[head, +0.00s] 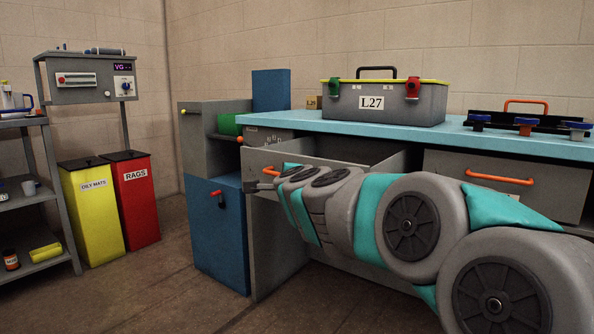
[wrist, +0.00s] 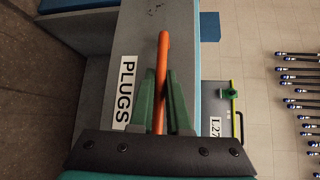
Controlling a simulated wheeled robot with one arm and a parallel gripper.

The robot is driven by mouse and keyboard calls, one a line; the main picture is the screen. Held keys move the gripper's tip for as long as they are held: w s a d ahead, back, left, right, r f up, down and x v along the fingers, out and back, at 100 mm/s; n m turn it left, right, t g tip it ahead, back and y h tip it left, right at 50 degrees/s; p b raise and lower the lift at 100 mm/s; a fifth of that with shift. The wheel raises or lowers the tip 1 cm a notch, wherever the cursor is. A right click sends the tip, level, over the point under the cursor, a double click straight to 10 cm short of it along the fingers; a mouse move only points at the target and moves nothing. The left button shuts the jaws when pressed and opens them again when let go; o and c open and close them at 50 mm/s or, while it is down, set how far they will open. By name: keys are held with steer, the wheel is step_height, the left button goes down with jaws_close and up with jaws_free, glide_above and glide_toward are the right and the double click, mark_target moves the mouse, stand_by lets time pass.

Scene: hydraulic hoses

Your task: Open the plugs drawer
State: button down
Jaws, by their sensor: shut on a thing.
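The plugs drawer (head: 258,160) stands pulled out from under the blue bench top in the head view, its dark inside showing behind the grey front. In the wrist view its grey front (wrist: 199,75) carries a white PLUGS label (wrist: 125,92). My gripper (wrist: 163,78) has its green fingers on both sides of the orange handle (wrist: 162,48) and is shut on it. In the head view my gripper (head: 262,183) is at the drawer front, and my arm covers much of the front and the handle.
A grey case marked L27 (head: 385,103) stands on the blue bench top (head: 450,136). Another drawer with an orange handle (head: 499,177) is shut at right. A blue cabinet (head: 220,235) stands left of the drawer. Yellow (head: 95,225) and red (head: 137,210) bins stand farther left, with open floor in front.

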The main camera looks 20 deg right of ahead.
steer(key=shift+s+a, duration=0.4)
steer(key=shift+a, duration=0.15)
steer(key=c, duration=0.9)
jaws_free()
steer(key=s+r+p, duration=0.1)
steer(key=s, duration=0.6)
steer(key=shift+s+a, duration=0.35)
steer(key=shift+a, duration=0.1)
